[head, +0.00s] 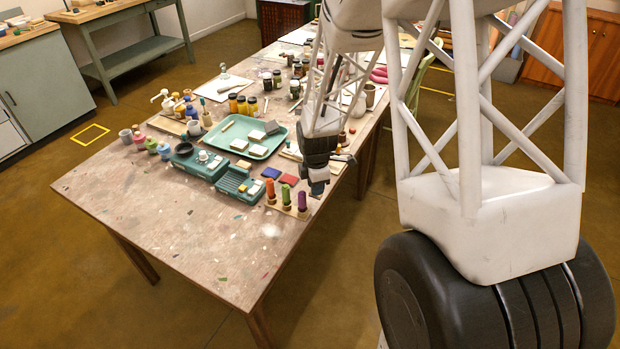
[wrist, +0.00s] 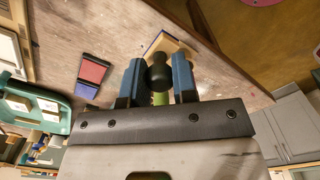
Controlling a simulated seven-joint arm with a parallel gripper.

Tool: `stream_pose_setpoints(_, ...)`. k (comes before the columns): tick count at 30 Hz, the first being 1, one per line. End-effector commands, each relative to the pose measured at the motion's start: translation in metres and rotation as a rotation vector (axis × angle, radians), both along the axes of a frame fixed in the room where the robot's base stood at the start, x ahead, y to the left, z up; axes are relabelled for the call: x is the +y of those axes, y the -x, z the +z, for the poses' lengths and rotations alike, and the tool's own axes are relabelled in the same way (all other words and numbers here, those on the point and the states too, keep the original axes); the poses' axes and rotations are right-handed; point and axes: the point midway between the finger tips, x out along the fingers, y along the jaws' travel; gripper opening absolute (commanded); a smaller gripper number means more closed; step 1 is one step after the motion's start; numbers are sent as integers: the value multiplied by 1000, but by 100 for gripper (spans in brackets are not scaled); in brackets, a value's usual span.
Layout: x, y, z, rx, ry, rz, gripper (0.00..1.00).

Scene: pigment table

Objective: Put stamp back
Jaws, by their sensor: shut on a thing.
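My gripper (head: 318,188) hangs just right of and above a small wooden stand (head: 290,208) near the table's right edge. In the wrist view, my gripper (wrist: 157,72) has its two blue fingers on either side of a dark, round-ended stamp (wrist: 157,68), shut on it. Its lower end is hidden. A bit of green (wrist: 160,98) shows below the dark part; I cannot tell whether it belongs to the stamp. The stand holds an orange piece (head: 270,189), a green piece (head: 286,195) and a purple piece (head: 302,201), upright. Part of a wooden piece (wrist: 163,43) shows beyond the fingers.
A red pad (head: 289,179) and a blue pad (head: 271,172) lie behind the stand. Teal boxes (head: 238,186) and a teal tray (head: 215,124) stand farther left. Jars and bottles crowd the back. The front of the table (head: 190,235) is clear.

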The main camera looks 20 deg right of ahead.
Motion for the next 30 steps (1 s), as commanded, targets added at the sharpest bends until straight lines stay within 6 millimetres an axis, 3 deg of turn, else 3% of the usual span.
stream_pose_setpoints(16, -5, -67, -6, 0, 0, 0, 11)
stream_pose_setpoints(30, -6, -75, -7, 0, 0, 0, 11)
